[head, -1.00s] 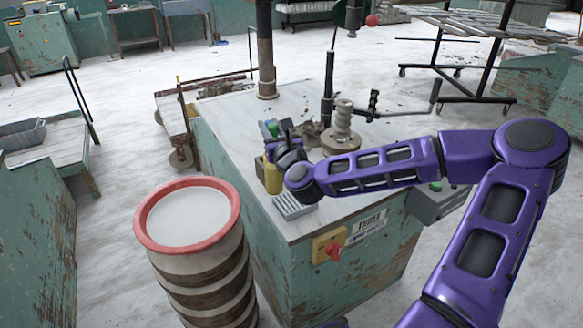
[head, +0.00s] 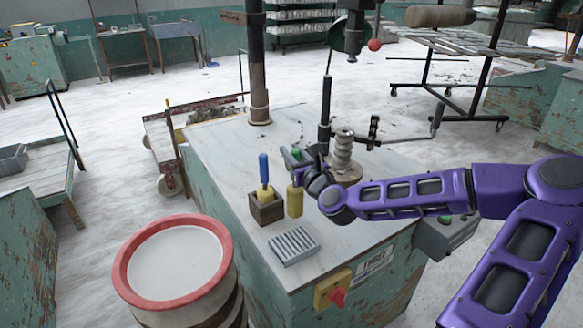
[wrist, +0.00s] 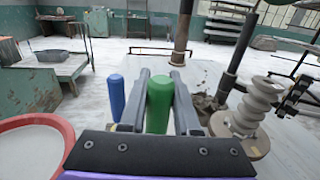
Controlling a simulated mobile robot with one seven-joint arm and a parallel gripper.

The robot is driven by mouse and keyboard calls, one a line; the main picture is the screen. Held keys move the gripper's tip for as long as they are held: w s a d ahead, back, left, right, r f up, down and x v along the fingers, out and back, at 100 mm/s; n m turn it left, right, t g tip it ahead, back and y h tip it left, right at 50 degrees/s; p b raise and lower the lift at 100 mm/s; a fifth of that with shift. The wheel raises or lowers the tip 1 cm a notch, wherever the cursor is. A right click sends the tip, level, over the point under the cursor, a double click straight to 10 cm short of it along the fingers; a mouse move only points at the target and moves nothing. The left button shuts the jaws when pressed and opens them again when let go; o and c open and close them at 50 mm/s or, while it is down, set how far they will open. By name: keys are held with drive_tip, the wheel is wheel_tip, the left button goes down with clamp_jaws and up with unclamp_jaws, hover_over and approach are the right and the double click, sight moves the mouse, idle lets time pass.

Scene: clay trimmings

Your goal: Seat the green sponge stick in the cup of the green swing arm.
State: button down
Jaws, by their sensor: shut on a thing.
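The green sponge stick has a green handle (head: 296,153) and a yellow sponge end (head: 295,200). My gripper (head: 300,158) is shut on the handle, and the sponge end hangs down, roughly upright, just right of the wooden holder (head: 267,214). I cannot tell how far it is above the tabletop. In the wrist view the green handle (wrist: 158,103) stands between the two fingers. A dark green curved part (head: 338,38) shows at the top behind a black post. I cannot tell whether it belongs to the green swing arm, and I make out no cup.
A blue-handled sponge stick (head: 263,170) stands in the wooden holder. A grey ribbed tray (head: 294,246) lies in front. A stacked clay piece (head: 342,158) stands on a round base just behind my gripper. A red-rimmed drum (head: 125,272) is at the left front. The tabletop's back left is clear.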

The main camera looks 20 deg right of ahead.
drive_tip(key=shift+f+b, duration=0.3)
drive_tip(key=shift+f, duration=1.3)
drive_tip(key=shift+f, duration=0.2)
drive_tip(key=c, duration=0.6)
unclamp_jaws()
drive_tip(key=shift+c, duration=0.2)
drive_tip(key=shift+r, duration=0.15)
